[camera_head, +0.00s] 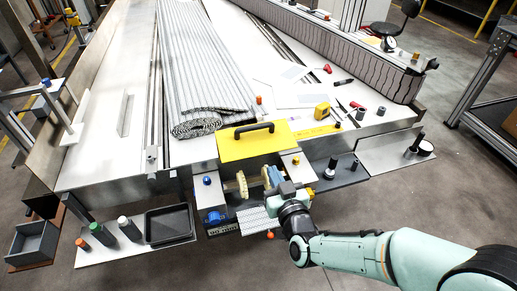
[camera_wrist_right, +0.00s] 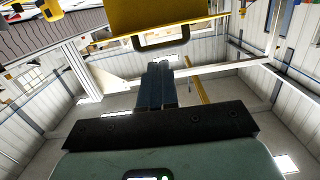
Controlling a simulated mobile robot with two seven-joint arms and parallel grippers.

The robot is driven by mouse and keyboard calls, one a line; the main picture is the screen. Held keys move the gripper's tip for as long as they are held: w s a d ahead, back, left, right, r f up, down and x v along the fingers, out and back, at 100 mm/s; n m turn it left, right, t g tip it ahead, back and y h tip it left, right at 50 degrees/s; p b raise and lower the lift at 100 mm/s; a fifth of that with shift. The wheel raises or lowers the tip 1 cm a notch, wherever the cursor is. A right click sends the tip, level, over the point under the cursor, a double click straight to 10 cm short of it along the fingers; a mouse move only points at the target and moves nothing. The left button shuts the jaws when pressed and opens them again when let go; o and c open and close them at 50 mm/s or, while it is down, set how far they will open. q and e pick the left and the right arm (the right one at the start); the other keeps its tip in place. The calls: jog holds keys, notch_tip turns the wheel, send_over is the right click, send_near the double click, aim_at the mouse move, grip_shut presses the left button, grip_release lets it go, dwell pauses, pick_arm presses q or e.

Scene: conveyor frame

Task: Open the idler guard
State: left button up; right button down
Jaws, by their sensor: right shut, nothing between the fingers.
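The idler guard (camera_head: 236,150) is a yellow panel with a black handle (camera_head: 253,128) at the end of the conveyor frame. Cream idler discs (camera_head: 242,184) show uncovered in front of and below it. My right gripper (camera_head: 271,175) is shut and empty, beside the discs and below the panel, apart from the handle. In the right wrist view, the shut blue fingers (camera_wrist_right: 158,82) point toward the yellow panel (camera_wrist_right: 165,14) and its handle (camera_wrist_right: 160,38), with a gap between. My left gripper is not in view.
A grey slatted belt (camera_head: 200,70) lies bunched on the frame. Tools and a yellow tape measure (camera_head: 322,111) lie right of the guard. A black tray (camera_head: 168,225) and several bottles stand on the left shelf. A dark bin (camera_head: 30,243) is at far left.

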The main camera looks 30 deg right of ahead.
jog(key=r, duration=0.1)
pick_arm(q)
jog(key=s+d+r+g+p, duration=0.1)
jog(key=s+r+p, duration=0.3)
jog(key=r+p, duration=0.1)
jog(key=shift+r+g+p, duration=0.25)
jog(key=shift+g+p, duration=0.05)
jog(key=shift+p, duration=0.5)
pick_arm(e)
send_near(257, 129)
jog(key=shift+t+h, duration=0.3)
jog(key=x, duration=0.7)
jog(key=shift+a+f, duration=0.1)
jog(key=shift+f, duration=0.25)
